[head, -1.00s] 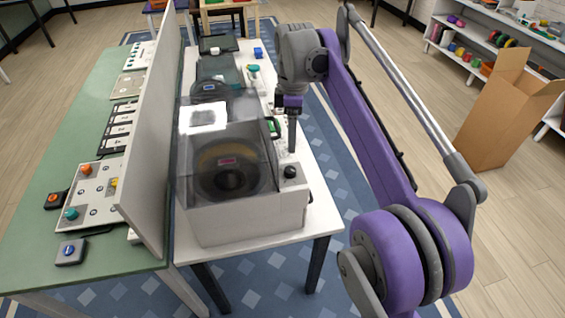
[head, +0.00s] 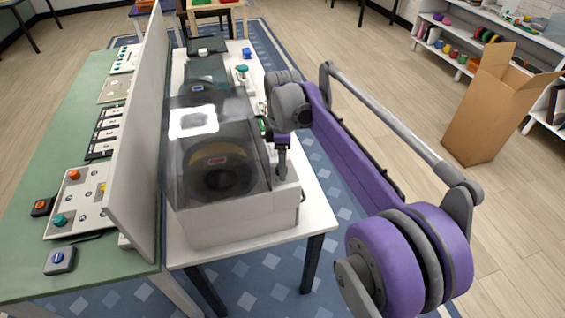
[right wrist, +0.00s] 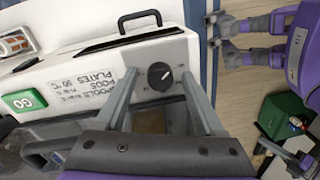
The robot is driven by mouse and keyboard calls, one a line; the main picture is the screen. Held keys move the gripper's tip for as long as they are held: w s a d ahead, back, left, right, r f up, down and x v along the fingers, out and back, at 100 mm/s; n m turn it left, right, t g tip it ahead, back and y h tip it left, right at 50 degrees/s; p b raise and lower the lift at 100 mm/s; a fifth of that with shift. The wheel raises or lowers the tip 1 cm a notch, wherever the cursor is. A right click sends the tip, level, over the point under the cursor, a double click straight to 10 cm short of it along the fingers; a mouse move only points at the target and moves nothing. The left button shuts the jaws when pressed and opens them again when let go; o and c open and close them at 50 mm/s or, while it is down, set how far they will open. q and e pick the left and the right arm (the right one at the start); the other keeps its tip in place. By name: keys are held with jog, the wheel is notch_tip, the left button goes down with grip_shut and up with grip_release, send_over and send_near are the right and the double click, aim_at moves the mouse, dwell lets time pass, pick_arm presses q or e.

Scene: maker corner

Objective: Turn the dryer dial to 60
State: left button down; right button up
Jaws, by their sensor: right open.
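The dryer (head: 235,222) is a pale box with a smoky clear lid, standing on the white table; a dark spool shows inside. Its black dial (right wrist: 160,76) shows in the right wrist view on the pale panel, with small marks around it that are too small to read. My right gripper (right wrist: 159,72) is open, its two fingers on either side of the dial; I cannot tell whether they touch it. In the head view the right gripper (head: 282,170) is at the dryer's right front edge and hides the dial.
An upright divider (head: 138,150) separates the white table from the green table (head: 25,250). A cardboard box (head: 490,110) stands on the floor.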

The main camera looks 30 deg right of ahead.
grip_shut()
jog(key=shift+m, duration=0.3)
jog(key=m, duration=0.2)
jog(key=shift+m+p, duration=0.4)
jog(key=m, duration=0.4)
jog(key=shift+s+m+p, duration=0.1)
jog(key=shift+m+p, duration=0.2)
jog(key=shift+p, duration=0.05)
jog(key=m, duration=0.4)
jog(key=shift+a+t, duration=0.1)
jog(key=shift+t, duration=0.2)
jog(key=shift+m+p, duration=0.35)
jog(key=shift+m, duration=1.95)
